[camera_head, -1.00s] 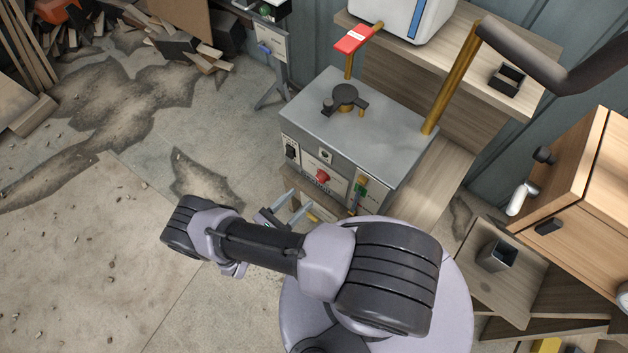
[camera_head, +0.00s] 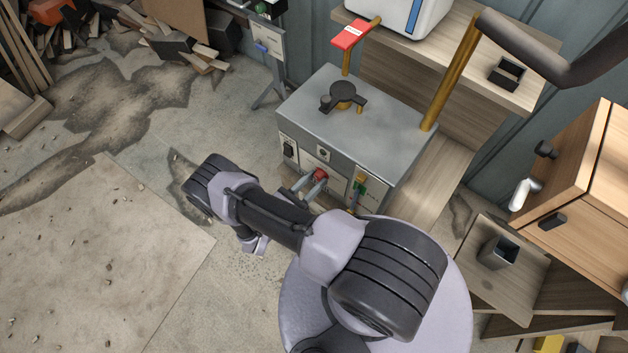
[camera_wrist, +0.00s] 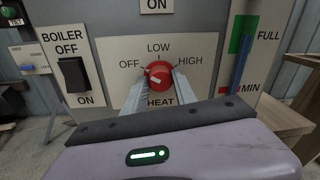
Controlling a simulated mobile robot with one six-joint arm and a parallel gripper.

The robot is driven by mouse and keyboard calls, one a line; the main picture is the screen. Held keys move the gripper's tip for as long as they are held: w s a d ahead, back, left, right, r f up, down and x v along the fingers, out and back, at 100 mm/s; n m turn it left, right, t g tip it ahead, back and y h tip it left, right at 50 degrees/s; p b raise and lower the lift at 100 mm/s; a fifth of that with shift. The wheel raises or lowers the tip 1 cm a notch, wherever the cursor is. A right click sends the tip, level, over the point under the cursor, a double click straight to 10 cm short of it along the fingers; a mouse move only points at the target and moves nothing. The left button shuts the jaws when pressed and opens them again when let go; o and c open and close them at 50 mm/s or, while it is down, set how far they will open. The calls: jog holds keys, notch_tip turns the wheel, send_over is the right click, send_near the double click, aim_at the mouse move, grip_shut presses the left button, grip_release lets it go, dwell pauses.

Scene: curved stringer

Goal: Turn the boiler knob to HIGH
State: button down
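The red knob (camera_wrist: 158,77) sits on the white HEAT plate (camera_wrist: 190,50) of the boiler's front, with OFF at left, LOW at top and HIGH at right. A small pale mark on the knob seems to lie toward the OFF side. In the head view the knob (camera_head: 320,174) shows just beyond my fingertips. My gripper (camera_wrist: 158,84) is open, one finger at each side of the knob; whether the fingers touch it I cannot tell. It also shows in the head view (camera_head: 308,187), pointing at the boiler (camera_head: 355,115).
A black BOILER switch (camera_wrist: 73,73) is left of the knob. A wooden cabinet (camera_head: 575,180) stands at the right, and open floor lies at the left.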

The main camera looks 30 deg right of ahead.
dwell(0.3)
jog(key=m, duration=0.5)
jog(key=shift+m, duration=0.4)
jog(key=m+y+p, duration=0.1)
jog(key=m, duration=0.5)
jog(key=shift+s+r, duration=0.1)
jog(key=m+p, duration=0.1)
jog(key=m, duration=0.5)
jog(key=shift+t, duration=0.4)
jog(key=m+p, duration=0.1)
jog(key=m, duration=0.3)
jog(key=shift+m+t+p, duration=0.3)
jog(key=shift+m, duration=0.3)
jog(key=c, duration=1)
grip_release()
